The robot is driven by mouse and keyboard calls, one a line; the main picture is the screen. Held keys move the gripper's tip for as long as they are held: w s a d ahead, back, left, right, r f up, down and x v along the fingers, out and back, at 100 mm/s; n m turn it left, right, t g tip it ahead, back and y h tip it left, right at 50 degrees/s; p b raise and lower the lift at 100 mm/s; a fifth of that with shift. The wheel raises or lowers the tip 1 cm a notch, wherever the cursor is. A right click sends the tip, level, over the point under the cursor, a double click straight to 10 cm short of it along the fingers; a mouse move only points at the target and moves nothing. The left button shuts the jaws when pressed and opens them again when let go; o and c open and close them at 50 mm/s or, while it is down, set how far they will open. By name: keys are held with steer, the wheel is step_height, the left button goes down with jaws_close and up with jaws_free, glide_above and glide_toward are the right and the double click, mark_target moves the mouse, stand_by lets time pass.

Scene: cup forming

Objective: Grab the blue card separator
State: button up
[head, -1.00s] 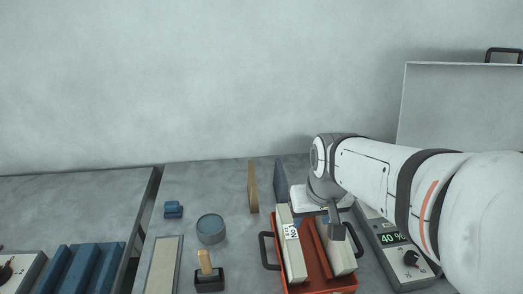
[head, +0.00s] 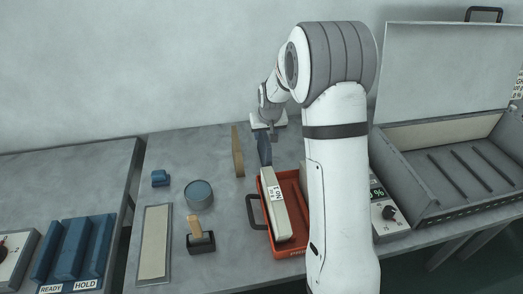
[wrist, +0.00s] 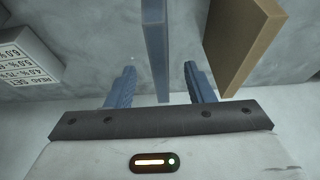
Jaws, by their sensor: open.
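The blue card separator (head: 264,149) is a thin dark blue panel standing on edge on the table, behind the red tray. In the wrist view the separator (wrist: 156,50) shows between my two blue fingers, with room on both sides. Its lower end reaches near my palm in the picture; I cannot tell the depth. My gripper (head: 270,132) is at the separator's top, partly hidden by its own arm. In the wrist view my gripper (wrist: 160,84) is open and holds nothing.
A tan panel (head: 238,152) stands just left of the separator, close to one finger in the wrist view. A red tray (head: 290,247) with a labelled pale block (head: 272,205) lies in front. A blue round tin (head: 198,193) and a stamp (head: 200,238) stand left. An open case (head: 450,165) is right.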

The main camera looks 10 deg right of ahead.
steer(key=p+x, duration=0.1)
steer(key=x, duration=0.4)
steer(key=shift+f, duration=0.4)
steer(key=shift+w+f, duration=0.1)
steer(key=shift+f, duration=0.25)
stand_by(0.5)
jaws_close()
stand_by(0.4)
